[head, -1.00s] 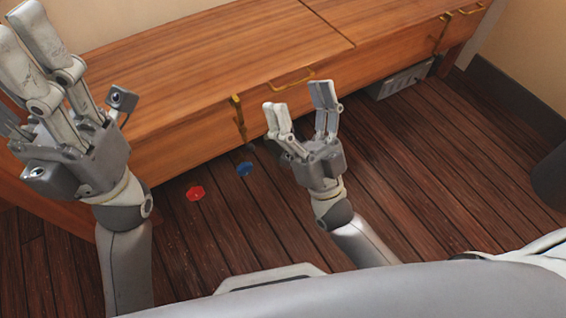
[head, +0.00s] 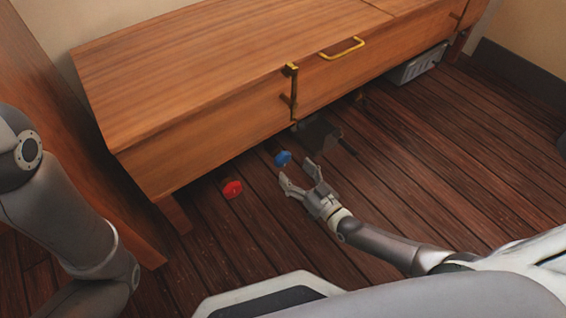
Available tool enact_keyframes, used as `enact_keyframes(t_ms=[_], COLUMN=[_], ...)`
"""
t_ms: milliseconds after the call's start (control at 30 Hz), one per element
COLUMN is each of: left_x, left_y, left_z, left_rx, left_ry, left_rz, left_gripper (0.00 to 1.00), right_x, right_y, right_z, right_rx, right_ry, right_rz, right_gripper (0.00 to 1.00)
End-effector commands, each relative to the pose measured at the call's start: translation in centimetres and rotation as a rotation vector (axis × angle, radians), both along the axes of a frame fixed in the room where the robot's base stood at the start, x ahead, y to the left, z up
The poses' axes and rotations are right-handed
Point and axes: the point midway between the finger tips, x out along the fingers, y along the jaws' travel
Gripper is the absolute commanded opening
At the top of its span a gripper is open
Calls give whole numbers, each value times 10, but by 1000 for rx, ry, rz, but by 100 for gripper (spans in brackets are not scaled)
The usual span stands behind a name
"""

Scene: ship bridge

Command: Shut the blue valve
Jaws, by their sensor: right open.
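The blue valve (head: 283,158) is a small blue handle low down at the front edge of the wooden bench, just above the floor. The red valve (head: 232,189) sits to its left. My right gripper (head: 299,176) is open and empty, its fingers reaching toward the blue valve from just below and to its right. A small gap seems to lie between the fingertips and the valve. My left arm shows at the left edge, but its gripper is outside the picture.
The wooden bench (head: 210,75) overhangs the valves and has a yellow handle (head: 342,49) and a latch (head: 291,90). A dark object (head: 318,134) lies under it near the blue valve. A grey crate (head: 417,65) stands under the right end. The plank floor (head: 450,150) at right is clear.

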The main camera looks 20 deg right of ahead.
Motion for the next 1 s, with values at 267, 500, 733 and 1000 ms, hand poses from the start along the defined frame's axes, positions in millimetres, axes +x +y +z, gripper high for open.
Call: enact_keyframes(t_ms=[267,500,733,1000], left_x=[-7,-7,-7,-7], left_y=[0,0,0,-1], left_z=[-24,-30,-30,-30], left_rx=[1,1,1,2], left_ry=[-17,-17,-18,-18], left_rz=[1,1,1,1], left_gripper=[40,40,40,40], right_x=[47,63,63,63], right_y=[18,24,24,24], right_z=[-3,-1,0,0], right_rx=[2,1,1,1], right_ry=[-3,0,0,0], right_rz=[1,1,1,1], right_gripper=[73,73,73,42])
